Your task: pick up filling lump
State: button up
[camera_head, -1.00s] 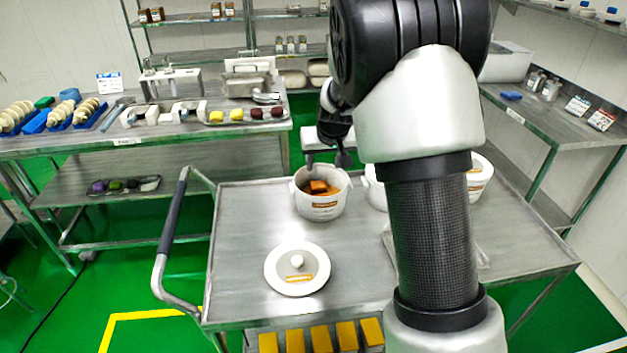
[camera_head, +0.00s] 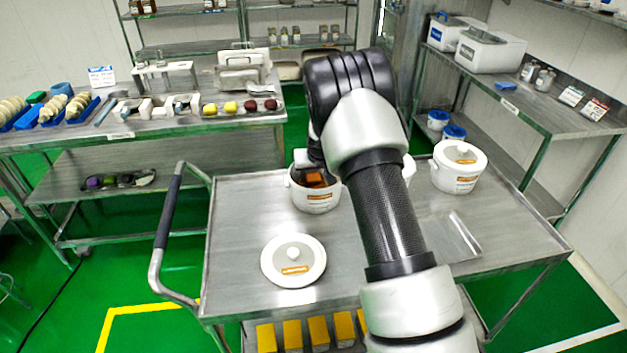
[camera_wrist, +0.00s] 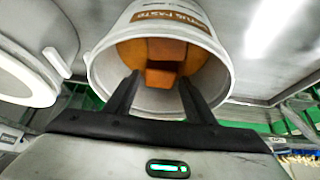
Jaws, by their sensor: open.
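Orange-brown filling lumps (camera_head: 313,181) lie inside an open white tub (camera_head: 316,200) on the metal cart, left of my arm. In the wrist view the lumps (camera_wrist: 160,62) sit deep in the tub (camera_wrist: 222,75), which carries a brown label. My gripper (camera_wrist: 158,88) is open, its two dark fingers reaching in at the tub's mouth. The fingers are apart, with nothing between their tips. In the head view my gripper is partly hidden by my arm and the tub's rim.
A white lid (camera_head: 293,261) lies on the cart (camera_head: 235,225) in front of the tub. A lidded tub (camera_head: 458,167) stands at the cart's right. Another white tub is mostly hidden behind my arm. The cart's left handle (camera_head: 168,225) sticks up.

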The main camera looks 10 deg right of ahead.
jog(key=shift+x, duration=0.85)
jog(key=shift+c, duration=0.5)
jog(key=shift+r, duration=0.1)
jog(key=c, duration=0.8)
